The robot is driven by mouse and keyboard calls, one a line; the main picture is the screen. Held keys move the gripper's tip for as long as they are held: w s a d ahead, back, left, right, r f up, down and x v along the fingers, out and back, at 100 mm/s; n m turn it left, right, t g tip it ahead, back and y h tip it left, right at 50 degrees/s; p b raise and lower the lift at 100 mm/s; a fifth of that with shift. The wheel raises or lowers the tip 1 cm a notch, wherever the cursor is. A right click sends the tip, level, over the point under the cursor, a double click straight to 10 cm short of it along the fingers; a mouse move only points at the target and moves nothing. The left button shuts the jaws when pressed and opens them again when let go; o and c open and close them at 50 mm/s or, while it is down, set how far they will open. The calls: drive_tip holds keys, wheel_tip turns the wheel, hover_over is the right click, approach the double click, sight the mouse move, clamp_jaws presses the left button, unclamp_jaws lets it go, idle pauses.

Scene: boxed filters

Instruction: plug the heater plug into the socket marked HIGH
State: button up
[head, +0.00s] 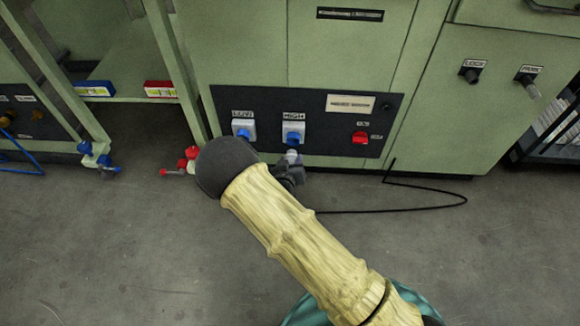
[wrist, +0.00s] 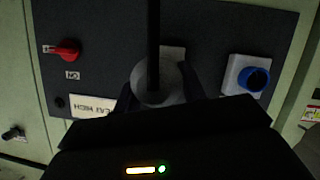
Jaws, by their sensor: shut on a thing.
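The HIGH socket (head: 293,132) is a pale box with a blue face on the dark panel, under its HIGH label. The LOW socket (head: 243,130) is a matching one to its left; its blue round face shows in the wrist view (wrist: 257,78). My gripper (head: 291,172) is shut on the heater plug (head: 292,156), a pale grey body. In the head view the plug appears just below the HIGH socket's blue face. In the wrist view the plug (wrist: 158,86) hides most of the HIGH socket (wrist: 172,53). I cannot tell whether they touch.
A red switch (head: 360,137) is on the panel, right of HIGH. A black cable (head: 440,205) loops on the floor. Red (head: 160,89) and blue (head: 95,88) boxes sit on a shelf at left. Valve-like fittings (head: 190,158) stand low at left.

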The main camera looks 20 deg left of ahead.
drive_tip(key=shift+w+a, duration=0.15)
drive_tip(key=shift+w, duration=0.6)
drive_tip(key=shift+w+a, duration=0.15)
drive_tip(key=shift+w, duration=0.55)
drive_tip(key=shift+p, duration=0.45)
idle(0.8)
drive_tip(key=shift+w+a, duration=0.25)
drive_tip(key=shift+w, duration=0.65)
drive_tip(key=shift+w+a, duration=0.2)
drive_tip(key=shift+w, duration=0.7)
idle(0.4)
drive_tip(key=o, duration=1.1)
drive_tip(key=p+v, duration=0.7)
drive_tip(key=v, duration=1)
drive_tip(key=shift+s+d+r, duration=0.1)
drive_tip(key=shift+s+r, duration=0.05)
drive_tip(key=shift+r, duration=0.05)
